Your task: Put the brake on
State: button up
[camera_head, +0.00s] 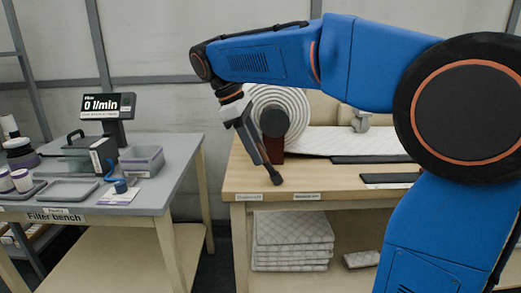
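A white quilted wadding roll (292,103) with a dark round hub (273,122) stands on the wooden bench, above a dark red block (273,150). My gripper (266,163) points down in front of the roll's left side, close to the hub and block. A dark bar with a knob-like end (276,179) shows at the gripper's tip, low over the bench top. I cannot tell whether it is a finger or a brake lever, or whether the gripper holds it. No brake can be picked out clearly; part of the roll's mount is hidden behind my gripper.
The wooden bench (240,182) carries a flat quilted sheet (345,141) and dark strips (372,159). Folded quilted pads (292,238) lie on its lower shelf. At left, a grey filter bench (170,185) holds a "0 l/min" display (108,106), trays and containers. A gap separates the benches.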

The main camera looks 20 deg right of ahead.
grip_shut()
